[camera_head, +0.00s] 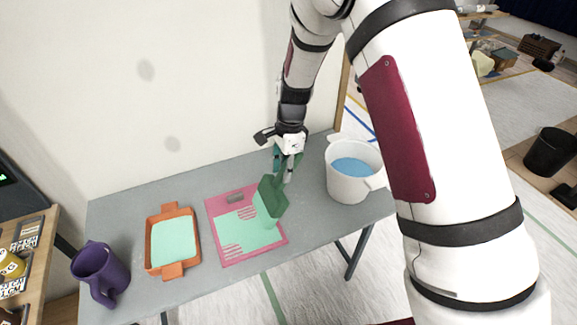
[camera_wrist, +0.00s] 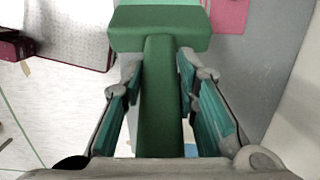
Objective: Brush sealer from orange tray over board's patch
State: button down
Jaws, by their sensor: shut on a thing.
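My gripper (camera_head: 288,162) is shut on the handle of a green brush (camera_head: 272,198). In the wrist view the handle runs between the fingers (camera_wrist: 158,85) up to the wide brush head (camera_wrist: 158,28). The brush head is over the right part of the pink board (camera_head: 222,206); I cannot tell if its bristles touch. A mint-green area (camera_head: 236,232) covers much of the board's patch, with pink-and-white stripes showing at the lower left (camera_head: 232,250) and near the top. The orange tray (camera_head: 166,271) lies left of the board and holds mint-green sealer (camera_head: 173,240).
A white pot (camera_head: 348,188) with blue contents stands right of the board. A purple mug (camera_head: 98,268) stands at the table's left end. The grey table (camera_head: 135,212) is clear behind the tray.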

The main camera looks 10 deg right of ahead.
jog(key=shift+f+b, duration=0.6)
jog(key=shift+f, duration=2.65)
jog(key=shift+f, duration=1.3)
jog(key=shift+r, duration=0.1)
dwell(1.3)
jog(key=s+a, duration=0.2)
jog(key=a, duration=0.8)
jog(key=shift+s, duration=0.4)
dwell(0.3)
